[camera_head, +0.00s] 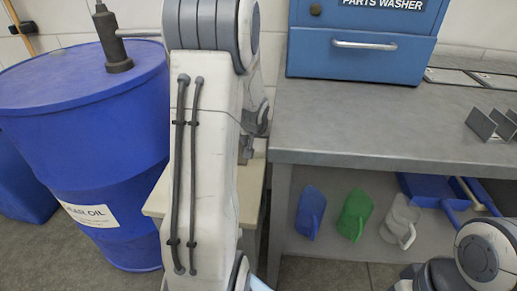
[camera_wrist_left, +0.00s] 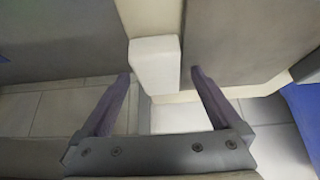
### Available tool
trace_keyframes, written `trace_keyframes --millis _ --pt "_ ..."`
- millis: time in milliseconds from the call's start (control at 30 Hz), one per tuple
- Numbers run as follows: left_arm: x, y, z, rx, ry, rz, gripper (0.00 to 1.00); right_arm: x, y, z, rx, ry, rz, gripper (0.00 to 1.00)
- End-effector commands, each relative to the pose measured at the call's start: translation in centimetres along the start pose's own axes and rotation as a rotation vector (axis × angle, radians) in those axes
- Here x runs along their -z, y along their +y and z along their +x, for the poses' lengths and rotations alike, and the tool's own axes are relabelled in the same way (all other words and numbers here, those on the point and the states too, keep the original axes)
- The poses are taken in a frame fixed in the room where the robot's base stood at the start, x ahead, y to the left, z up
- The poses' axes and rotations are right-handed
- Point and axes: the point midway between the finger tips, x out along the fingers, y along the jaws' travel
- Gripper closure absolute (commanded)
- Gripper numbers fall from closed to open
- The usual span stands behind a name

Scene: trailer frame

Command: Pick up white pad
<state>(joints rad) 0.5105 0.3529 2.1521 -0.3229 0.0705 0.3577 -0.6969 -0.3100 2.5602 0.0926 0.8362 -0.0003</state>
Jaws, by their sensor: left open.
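A white block (camera_wrist_left: 155,66), which looks to be the white pad, shows in the left wrist view, just ahead of and between the fingertips. Its pale front face is turned toward the camera. My left gripper (camera_wrist_left: 161,75) is open, with one finger on each side and nothing held; I cannot tell whether either finger touches the block. In the head view my left gripper (camera_head: 247,149) is mostly hidden behind my own arm, close to a small cream table (camera_head: 251,185). The pad cannot be made out there. My right arm shows at the lower right, but its gripper is out of view.
A blue oil drum (camera_head: 85,130) stands left of my left arm. A grey workbench (camera_head: 370,120) is close on the right, bearing a blue parts washer (camera_head: 350,62) and grey plates (camera_head: 482,124).

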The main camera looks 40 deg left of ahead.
Motion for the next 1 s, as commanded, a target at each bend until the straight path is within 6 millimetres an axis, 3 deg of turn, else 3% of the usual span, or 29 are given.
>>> trace_keyframes --millis 167,200,400,433,767,1000 --pt "0.1 0.1 0.0 -0.001 0.001 0.003 0.02 0.0 0.0 0.0 0.0 0.0 0.0 0.53" --pt "0.1 0.1 0.0 -0.001 0.001 0.003 0.05 0.0 0.0 0.0 0.0 0.0 0.0 0.53" --pt "0.1 0.1 0.0 -0.001 0.001 0.003 0.82 0.0 0.0 0.0 0.0 0.0 0.0 0.53" --pt "0.1 0.1 0.0 -0.001 0.001 0.003 0.91 0.0 0.0 0.0 0.0 0.0 0.0 0.53" --pt "0.1 0.1 -0.1 -0.001 0.001 0.002 0.91 0.0 0.0 -0.1 0.0 0.0 0.0 0.53" --pt "1.1 0.1 -1.6 -0.001 0.002 0.003 0.91 0.1 -0.1 -1.6 0.0 0.0 0.0 0.53"
